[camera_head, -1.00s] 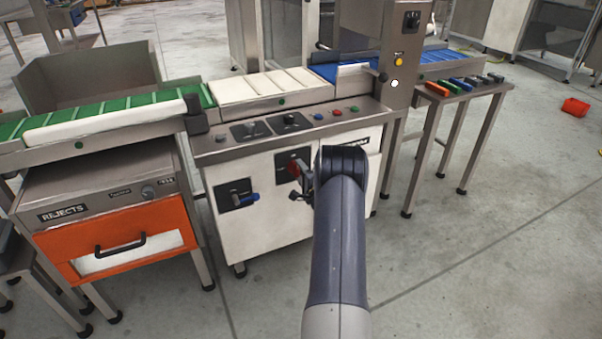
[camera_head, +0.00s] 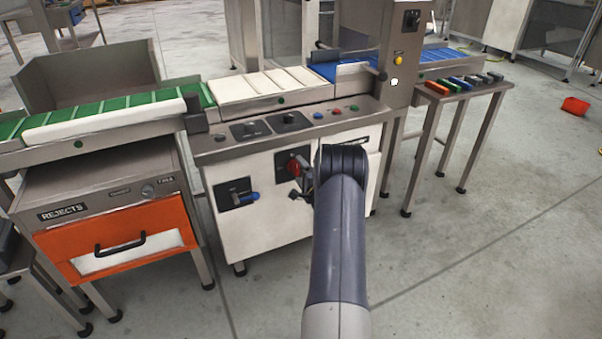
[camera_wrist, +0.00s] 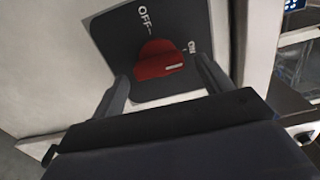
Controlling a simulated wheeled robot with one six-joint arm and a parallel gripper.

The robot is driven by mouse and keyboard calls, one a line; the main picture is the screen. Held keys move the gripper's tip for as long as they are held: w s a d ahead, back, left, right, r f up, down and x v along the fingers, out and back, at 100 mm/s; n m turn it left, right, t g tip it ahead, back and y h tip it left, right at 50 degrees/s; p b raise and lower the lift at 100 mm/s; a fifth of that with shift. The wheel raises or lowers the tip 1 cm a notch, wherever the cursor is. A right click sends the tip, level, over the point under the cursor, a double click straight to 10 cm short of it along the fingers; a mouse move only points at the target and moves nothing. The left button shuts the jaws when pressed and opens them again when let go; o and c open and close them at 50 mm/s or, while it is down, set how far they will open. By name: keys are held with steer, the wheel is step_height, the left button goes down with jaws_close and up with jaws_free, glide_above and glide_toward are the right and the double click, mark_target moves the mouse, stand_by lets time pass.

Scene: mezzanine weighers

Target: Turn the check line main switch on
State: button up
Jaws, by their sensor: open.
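The main switch is a red knob (camera_wrist: 160,64) on a dark plate (camera_wrist: 110,30) marked OFF and ON in the wrist view. The knob's white mark faces right, on the ON side and away from OFF; I cannot tell whether it lines up exactly with the ON mark. In the head view the red knob (camera_head: 294,167) sits on the white cabinet front (camera_head: 275,222). My gripper (camera_wrist: 165,82) is open, with one finger on each side of the knob; contact is not clear. In the head view my gripper (camera_head: 305,184) is partly hidden by my arm.
A blue-handled switch (camera_head: 245,198) is left of the knob on the same cabinet. Blue, red and green buttons (camera_head: 336,111) line the sloped panel above. An orange reject bin (camera_head: 120,232) stands left, and a narrow table (camera_head: 478,103) right. The floor in front is clear.

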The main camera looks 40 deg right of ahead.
steer(key=p+v, duration=0.2)
steer(key=v, duration=0.8)
steer(key=shift+s, duration=0.35)
steer(key=shift+w, duration=0.1)
steer(key=b+x, duration=0.2)
steer(key=x, duration=0.8)
steer(key=shift+w, duration=0.35)
